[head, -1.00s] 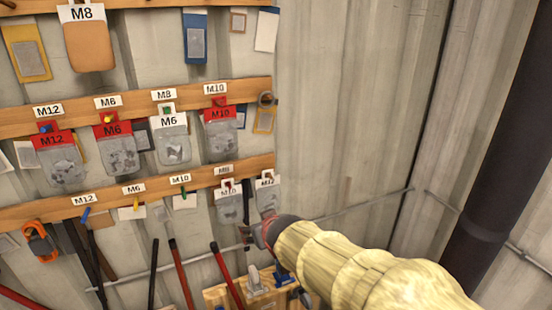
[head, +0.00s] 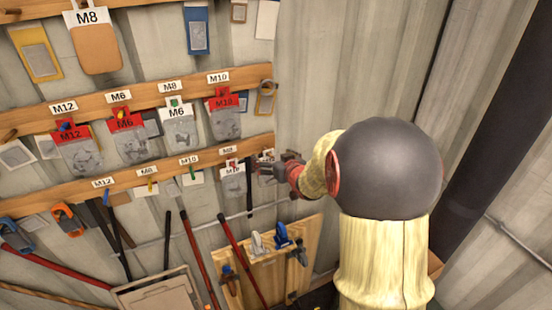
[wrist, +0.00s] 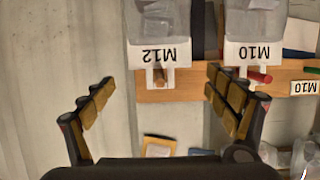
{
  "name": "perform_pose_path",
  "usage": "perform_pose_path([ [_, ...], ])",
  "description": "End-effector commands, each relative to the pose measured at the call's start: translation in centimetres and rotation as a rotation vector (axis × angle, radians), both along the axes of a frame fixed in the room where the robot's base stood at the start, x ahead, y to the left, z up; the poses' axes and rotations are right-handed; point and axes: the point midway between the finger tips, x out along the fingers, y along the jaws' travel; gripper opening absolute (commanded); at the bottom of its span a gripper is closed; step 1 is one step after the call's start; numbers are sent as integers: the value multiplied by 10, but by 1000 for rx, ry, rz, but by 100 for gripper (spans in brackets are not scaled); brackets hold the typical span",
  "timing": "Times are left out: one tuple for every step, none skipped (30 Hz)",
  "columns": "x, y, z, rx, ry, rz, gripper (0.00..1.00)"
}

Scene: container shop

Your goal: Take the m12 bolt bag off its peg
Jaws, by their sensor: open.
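Two bags read M12. A white-headed M12 bag (wrist: 160,53) hangs on a brown peg (wrist: 160,76) at the right end of the lower rail; in the wrist view it appears upside down, between and beyond my fingers. In the head view my gripper hides most of it. My gripper (wrist: 160,82) is open and empty, one finger on each side of that peg; it also shows in the head view (head: 268,167) at the lower rail's right end. I cannot tell whether it touches the bag. A red-headed M12 bag (head: 80,152) hangs on a blue peg on the middle rail.
A white-headed M10 bag (wrist: 253,50) hangs on a red peg (wrist: 255,76) right beside the right finger in the wrist view. Red M6 (head: 128,138), white M6 (head: 181,127) and red M10 (head: 224,116) bags hang above. Bare wall lies right of the rails.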

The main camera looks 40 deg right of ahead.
Motion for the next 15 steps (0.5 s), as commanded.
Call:
perform_pose_path([
  [7,-1,-3,1,2,2,88],
  [11,-2,-5,0,2,2,88],
  [15,-4,-6,0,1,1,88],
  [18,-4,-7,1,2,1,88],
  [21,-5,-8,1,2,1,88],
  [25,-6,-9,0,1,1,88],
  [27,-6,-9,0,1,1,88],
  [28,-7,-10,0,1,1,88],
  [30,-7,-11,0,1,0,88],
  [31,-8,-12,0,1,0,88],
  [32,-8,-12,-1,1,0,88],
  [33,-8,-12,-1,0,0,88],
  [33,-8,-12,-1,0,0,88],
  [33,-8,-12,-1,0,0,88],
  [33,-8,-12,-1,0,0,88],
])
